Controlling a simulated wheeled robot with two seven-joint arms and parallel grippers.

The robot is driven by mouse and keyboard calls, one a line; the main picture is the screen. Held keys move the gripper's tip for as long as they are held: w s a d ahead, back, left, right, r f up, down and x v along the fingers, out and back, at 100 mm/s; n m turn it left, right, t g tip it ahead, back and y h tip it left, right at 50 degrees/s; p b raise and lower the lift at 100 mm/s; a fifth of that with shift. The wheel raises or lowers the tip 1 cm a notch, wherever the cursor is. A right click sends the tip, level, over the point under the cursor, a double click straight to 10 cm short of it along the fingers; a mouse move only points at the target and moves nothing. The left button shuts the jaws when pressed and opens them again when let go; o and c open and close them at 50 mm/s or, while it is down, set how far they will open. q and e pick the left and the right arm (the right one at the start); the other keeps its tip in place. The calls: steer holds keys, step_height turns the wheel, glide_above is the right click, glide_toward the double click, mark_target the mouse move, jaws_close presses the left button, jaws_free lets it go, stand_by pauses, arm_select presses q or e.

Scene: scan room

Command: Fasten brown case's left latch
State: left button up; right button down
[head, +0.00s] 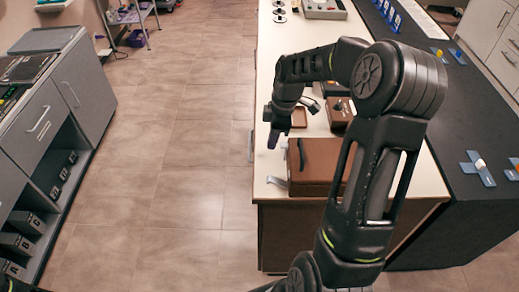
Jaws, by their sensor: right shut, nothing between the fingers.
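The brown case (322,160) lies closed-looking on the near end of the pale counter, its handle side facing left. A dark handle (301,154) is on that side. One grey metal latch (278,181) sticks out to the left at the near end of that side. A small grey part (284,144) shows at the far end, close to my gripper; I cannot tell its position. My right gripper (272,138) points down just left of the case's far corner, shut and empty. I cannot tell whether it touches the case. My right arm covers the case's right part. My left gripper is out of view.
A small brown tray (299,118) and a brown box (339,112) with a dark knob stand behind the case. A grey device (324,9) is at the counter's far end. A dark worktop (430,95) adjoins on the right. The tiled floor at left is clear.

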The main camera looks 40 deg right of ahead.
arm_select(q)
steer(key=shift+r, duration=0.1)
arm_select(e)
steer(key=shift+r, duration=0.15)
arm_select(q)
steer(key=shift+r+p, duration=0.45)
arm_select(e)
steer(key=shift+r, duration=0.65)
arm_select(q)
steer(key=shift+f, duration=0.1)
